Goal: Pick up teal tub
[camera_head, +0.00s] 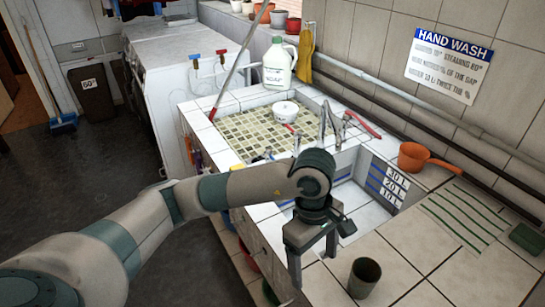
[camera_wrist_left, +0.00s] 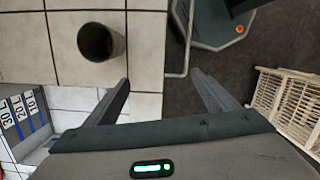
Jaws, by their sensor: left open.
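A dark grey-green tub (camera_head: 364,278), the closest match to the teal tub, stands upright on the white tiled counter (camera_head: 405,262) near its front edge. In the left wrist view the tub (camera_wrist_left: 101,42) is at the upper left, seen from above with its dark opening showing. My left gripper (camera_head: 314,258) points down, just left of the tub in the head view. Its fingers (camera_wrist_left: 160,85) are apart with nothing between them, and the tub lies outside them, beyond the left finger. My right gripper is not in view.
The sink basin (camera_head: 345,195) lies behind my left gripper. An orange dipper (camera_head: 415,157) sits at its back right. A green sponge-like block (camera_head: 527,238) is at the far right. A white jug (camera_head: 279,62) and white bucket (camera_head: 285,110) stand farther back. A white basket (camera_wrist_left: 290,105) is on the floor.

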